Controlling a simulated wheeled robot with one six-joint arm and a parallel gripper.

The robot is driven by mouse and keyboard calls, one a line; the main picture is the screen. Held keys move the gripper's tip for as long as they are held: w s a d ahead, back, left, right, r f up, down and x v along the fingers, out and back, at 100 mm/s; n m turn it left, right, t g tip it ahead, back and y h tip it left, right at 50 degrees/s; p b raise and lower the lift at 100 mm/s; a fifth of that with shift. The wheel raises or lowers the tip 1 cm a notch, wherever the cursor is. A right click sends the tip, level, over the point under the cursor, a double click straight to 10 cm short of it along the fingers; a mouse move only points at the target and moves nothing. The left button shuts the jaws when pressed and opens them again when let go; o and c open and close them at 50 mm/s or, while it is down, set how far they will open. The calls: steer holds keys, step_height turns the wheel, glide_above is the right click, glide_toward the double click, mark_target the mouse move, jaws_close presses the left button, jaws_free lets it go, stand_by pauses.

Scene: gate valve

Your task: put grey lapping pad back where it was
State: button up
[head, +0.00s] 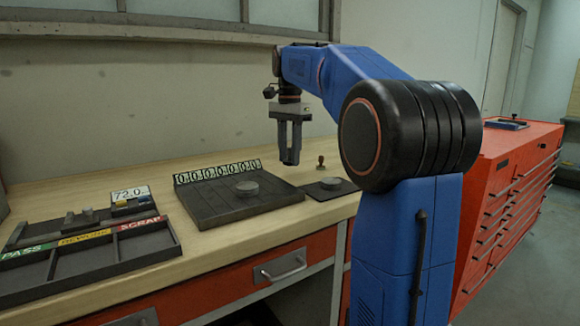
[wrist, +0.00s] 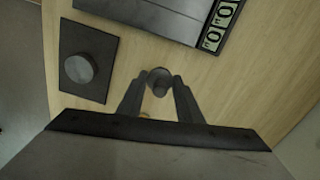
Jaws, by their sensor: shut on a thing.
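My gripper (head: 289,158) points down, raised above the back of the bench, right of the row of number tiles. In the wrist view its fingers (wrist: 160,84) are shut on a small grey round-ended piece (wrist: 159,77), which looks like the grey lapping pad. In the head view the fingers mostly hide it. A grey disc (head: 331,183) lies on a small dark mat (head: 348,188) to the right; it also shows in the wrist view (wrist: 79,68).
Number tiles (head: 218,171) line the plate's back edge. A brass-coloured stamp-like piece (head: 321,162) stands behind the mat. A sorting tray (head: 92,259) marked PASS, REWORK and SCRAP and a 72.0 display (head: 131,196) are at left. A red cabinet (head: 510,190) stands at right.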

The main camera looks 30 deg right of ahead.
mark_target(289, 160)
steer(key=shift+f, duration=1.85)
steer(key=shift+f, duration=0.1)
steer(key=o, duration=1)
step_height(289, 160, up, 12)
steer(key=shift+r, duration=0.1)
